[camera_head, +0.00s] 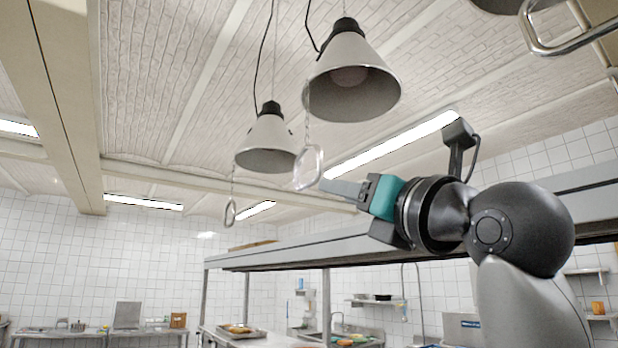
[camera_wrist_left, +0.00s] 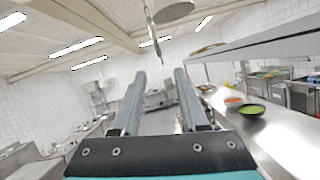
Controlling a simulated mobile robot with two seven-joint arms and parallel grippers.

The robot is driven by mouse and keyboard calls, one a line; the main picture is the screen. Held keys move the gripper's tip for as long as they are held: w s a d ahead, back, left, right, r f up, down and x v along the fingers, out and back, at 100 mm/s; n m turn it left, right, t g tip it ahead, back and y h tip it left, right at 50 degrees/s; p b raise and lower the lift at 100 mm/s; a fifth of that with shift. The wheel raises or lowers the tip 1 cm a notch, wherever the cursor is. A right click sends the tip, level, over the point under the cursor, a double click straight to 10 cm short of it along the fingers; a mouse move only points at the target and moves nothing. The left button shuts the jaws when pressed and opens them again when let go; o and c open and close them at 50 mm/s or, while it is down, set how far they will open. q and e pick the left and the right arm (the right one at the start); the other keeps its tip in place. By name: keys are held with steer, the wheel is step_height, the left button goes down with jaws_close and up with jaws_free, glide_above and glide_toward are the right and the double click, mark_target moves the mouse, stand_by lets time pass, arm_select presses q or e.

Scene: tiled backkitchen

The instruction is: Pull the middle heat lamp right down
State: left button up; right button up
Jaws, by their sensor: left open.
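Three heat lamps hang from the ceiling in the head view. The middle lamp (camera_head: 350,88) is a pale cone with a dark top. Its chain drops from the rim to a clear, rounded pull ring (camera_head: 308,168). My left gripper (camera_head: 325,186) is at the height of the ring's lower part, its fingertips close to the ring's right side. In the left wrist view the left gripper's two fingers (camera_wrist_left: 160,72) are apart with nothing between them. A thin hanging piece (camera_wrist_left: 151,28) shows ahead of and above the tips. Contact with the ring cannot be told. My right gripper is not visible.
The farther lamp (camera_head: 267,142) hangs left with its own ring (camera_head: 230,212). A long metal shelf (camera_head: 300,250) runs below my arm. A green bowl (camera_wrist_left: 250,110) stands on the counter.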

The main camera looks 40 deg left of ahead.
mark_target(313, 185)
arm_select(q)
steer(key=p+x, duration=0.3)
steer(key=x, duration=0.8)
steer(key=shift+a+p, duration=0.15)
steer(key=shift+p, duration=0.2)
jaws_close()
stand_by(0.7)
